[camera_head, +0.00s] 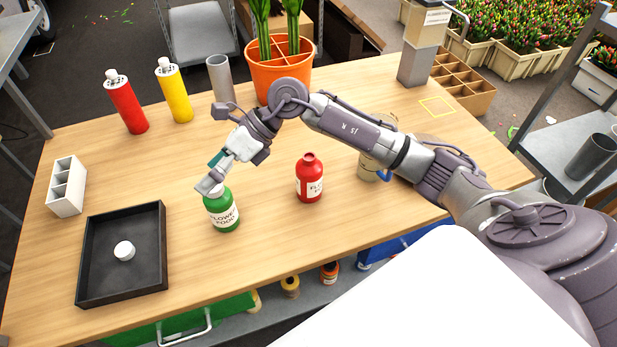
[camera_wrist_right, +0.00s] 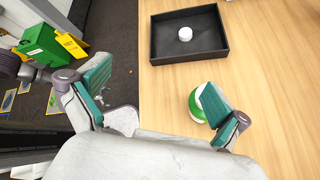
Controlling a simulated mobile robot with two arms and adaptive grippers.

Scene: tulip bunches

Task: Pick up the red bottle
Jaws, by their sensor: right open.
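The red bottle (camera_head: 310,180) with a white label stands upright near the middle of the wooden table. Its red top is narrow. My right gripper (camera_head: 212,172) is left of it, just above and beside the green bottle (camera_head: 222,212), which has a "flower food" label. In the right wrist view my right gripper (camera_wrist_right: 150,98) has its two teal-padded fingers spread wide with nothing between them. The green bottle (camera_wrist_right: 196,106) is partly hidden behind the right finger there. The red bottle does not show in the wrist view. My left gripper is not in view.
A black tray (camera_head: 156,268) holding a white cap (camera_head: 124,250) is at the front left, with a white divided holder (camera_head: 66,188) behind it. Red (camera_head: 126,104) and yellow (camera_head: 174,92) shakers, a grey cup (camera_head: 220,76) and an orange pot (camera_head: 281,80) stand at the back. A beige container (camera_head: 368,168) is partly behind my arm.

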